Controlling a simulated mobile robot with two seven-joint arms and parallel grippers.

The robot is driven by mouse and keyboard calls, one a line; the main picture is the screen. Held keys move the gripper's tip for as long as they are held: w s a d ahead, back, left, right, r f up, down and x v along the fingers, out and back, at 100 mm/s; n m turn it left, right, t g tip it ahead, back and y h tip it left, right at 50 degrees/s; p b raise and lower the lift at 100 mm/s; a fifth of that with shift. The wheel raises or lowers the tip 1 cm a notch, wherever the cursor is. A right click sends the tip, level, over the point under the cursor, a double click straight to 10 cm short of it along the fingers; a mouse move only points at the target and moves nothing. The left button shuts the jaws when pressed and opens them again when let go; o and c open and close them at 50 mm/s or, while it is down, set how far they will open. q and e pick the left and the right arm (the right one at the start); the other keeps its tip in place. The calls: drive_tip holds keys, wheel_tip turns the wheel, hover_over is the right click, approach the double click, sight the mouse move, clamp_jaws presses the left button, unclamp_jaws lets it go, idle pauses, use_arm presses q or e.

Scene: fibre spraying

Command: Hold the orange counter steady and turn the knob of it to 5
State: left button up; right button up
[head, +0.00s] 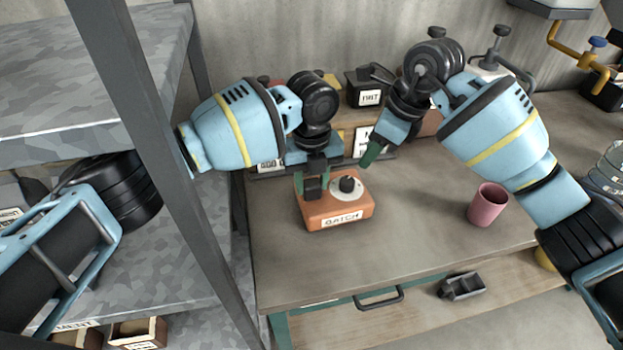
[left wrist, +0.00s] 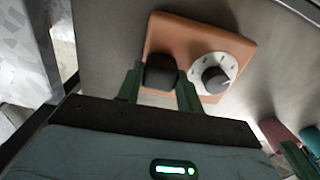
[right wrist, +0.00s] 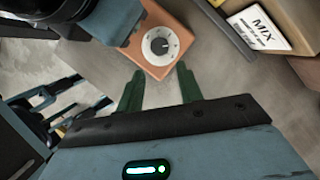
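The orange counter (head: 338,210) lies flat on the table, with a labelled front. On top are a black upright block (head: 313,188) and a black knob (head: 347,184) on a white dial. My left gripper (head: 312,180) has its green fingers on both sides of the black block, apparently shut on it; the left wrist view shows this block (left wrist: 161,72) and the knob (left wrist: 215,78) beside it. My right gripper (head: 371,155) is open and empty, above and right of the knob. In the right wrist view the knob (right wrist: 159,46) lies beyond its fingertips (right wrist: 160,78). The dial numbers are unreadable.
A pink cup (head: 488,204) stands on the table (head: 420,225) to the right. Labelled bins (head: 370,90) stand behind the counter. A box marked MIX (right wrist: 263,27) shows in the right wrist view. A shelf post (head: 160,130) is at left. The table front is clear.

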use_arm(q)
drive_tip(key=c, duration=0.5)
use_arm(e)
drive_tip(key=o, duration=0.3)
drive_tip(key=shift+f, duration=0.1)
drive_tip(key=shift+o, duration=0.2)
drive_tip(key=m+t+y, duration=0.1)
drive_tip(key=t+y, duration=0.1)
drive_tip(key=y, duration=0.2)
approach(348, 181)
drive_tip(key=x, duration=0.8)
drive_tip(key=shift+a+f, duration=0.2)
drive_tip(key=shift+f, duration=0.15)
drive_tip(key=shift+c, duration=0.3)
drive_tip(key=c, duration=0.9)
